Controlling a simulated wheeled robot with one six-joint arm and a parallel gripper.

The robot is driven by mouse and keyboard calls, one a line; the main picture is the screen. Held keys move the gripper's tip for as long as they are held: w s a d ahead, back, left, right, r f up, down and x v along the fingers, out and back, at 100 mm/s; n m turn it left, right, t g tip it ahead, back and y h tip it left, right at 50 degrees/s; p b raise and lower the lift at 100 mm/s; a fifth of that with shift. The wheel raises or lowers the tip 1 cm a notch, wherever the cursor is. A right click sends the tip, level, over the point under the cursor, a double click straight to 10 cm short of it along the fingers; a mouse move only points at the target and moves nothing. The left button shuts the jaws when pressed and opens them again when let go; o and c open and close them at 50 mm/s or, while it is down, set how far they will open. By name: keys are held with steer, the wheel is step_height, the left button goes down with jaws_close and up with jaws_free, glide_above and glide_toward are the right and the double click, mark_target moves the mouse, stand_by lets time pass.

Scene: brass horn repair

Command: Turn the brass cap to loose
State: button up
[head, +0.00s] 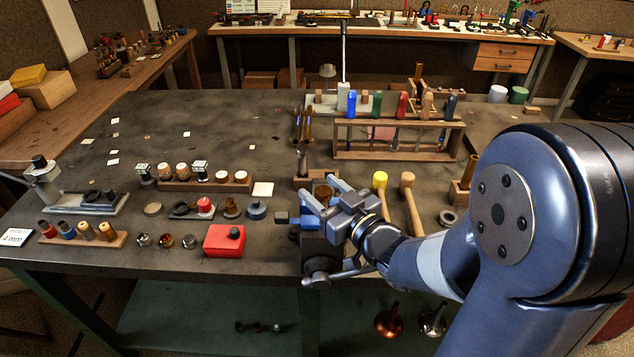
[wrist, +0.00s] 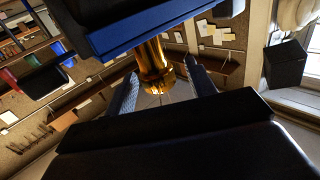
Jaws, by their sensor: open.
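A shiny brass cylinder, likely the brass cap (wrist: 153,62), is seen in the wrist view. Its upper part in that view meets a blue-edged dark block (wrist: 160,25). My gripper (wrist: 164,90) is open, with one finger on each side of the brass and a visible gap on both sides. In the head view the brass (head: 322,191) shows small between the fingers of my gripper (head: 325,195), above a dark vise with blue parts (head: 308,222) at the bench's front edge. My gripper hides much of the vise. I cannot tell the cap's turn angle.
A red box (head: 224,241) and several small jars stand left of the vise. Two mallets (head: 408,190) are close to its right. A wooden rack (head: 398,140) with coloured handles stands behind. The bench's back left (head: 220,120) is mostly clear, with scattered paper slips.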

steer(key=shift+x, duration=1.05)
steer(key=shift+c, duration=0.5)
steer(key=c, duration=0.9)
